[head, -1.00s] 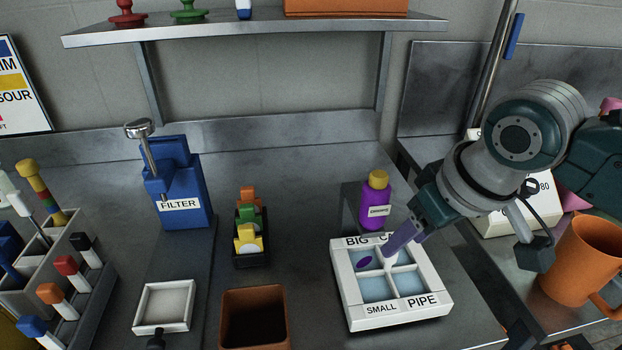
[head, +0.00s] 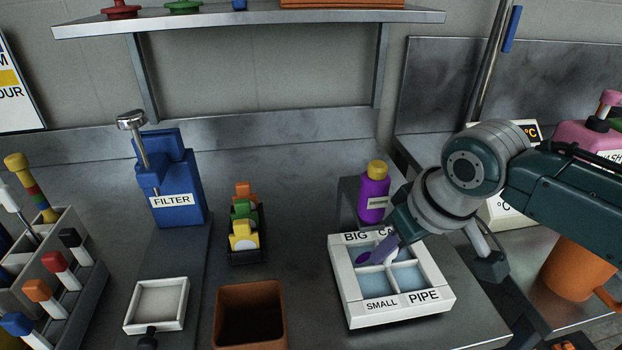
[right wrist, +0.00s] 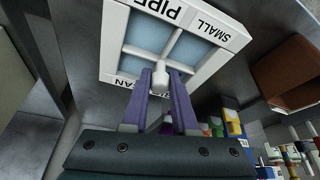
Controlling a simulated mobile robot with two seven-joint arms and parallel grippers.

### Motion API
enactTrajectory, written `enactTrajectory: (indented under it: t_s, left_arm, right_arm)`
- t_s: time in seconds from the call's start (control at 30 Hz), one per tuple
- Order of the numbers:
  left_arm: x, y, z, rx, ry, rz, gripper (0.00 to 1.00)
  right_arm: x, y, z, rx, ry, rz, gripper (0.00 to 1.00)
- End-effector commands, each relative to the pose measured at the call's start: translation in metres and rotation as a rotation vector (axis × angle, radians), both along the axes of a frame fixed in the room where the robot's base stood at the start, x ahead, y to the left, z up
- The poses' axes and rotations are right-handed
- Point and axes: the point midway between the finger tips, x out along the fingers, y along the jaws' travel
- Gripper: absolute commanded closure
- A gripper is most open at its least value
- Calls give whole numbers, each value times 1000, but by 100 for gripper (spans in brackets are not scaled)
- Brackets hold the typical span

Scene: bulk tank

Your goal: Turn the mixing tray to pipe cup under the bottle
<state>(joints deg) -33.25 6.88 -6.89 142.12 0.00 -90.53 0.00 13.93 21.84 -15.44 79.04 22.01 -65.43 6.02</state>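The mixing tray (head: 354,312) is a white square block with blue-tinted cups and a white centre knob (right wrist: 160,76). In the head view, BIG and CAN labels are at its back, SMALL and PIPE at its front. A purple bottle (head: 374,200) with a yellow cap stands behind the back edge, so the PIPE side faces away from it. A purple oval patch shows in the back left cup. My right gripper (head: 380,252) has its purple fingers on either side of the knob; whether they press on it is unclear. My left gripper is not in view.
A blue FILTER unit (head: 179,190) stands at the back left, with a white dish (head: 182,318) and a brown box (head: 283,330) in front. A holder of coloured pieces (head: 246,250) stands between. An orange mug (head: 572,270) is at the right, partly behind my arm.

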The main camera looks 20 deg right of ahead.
Motion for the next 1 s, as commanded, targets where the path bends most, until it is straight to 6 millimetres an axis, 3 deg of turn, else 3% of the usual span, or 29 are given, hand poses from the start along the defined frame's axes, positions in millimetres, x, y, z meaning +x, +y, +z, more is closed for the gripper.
enactTrajectory:
  t_s: [0.23,1.0]
  left_arm:
    - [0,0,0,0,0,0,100]
    - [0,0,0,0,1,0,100]
  right_arm:
    - [0,0,0,0,0,0,100]
    - [0,0,0,-1,0,0,100]
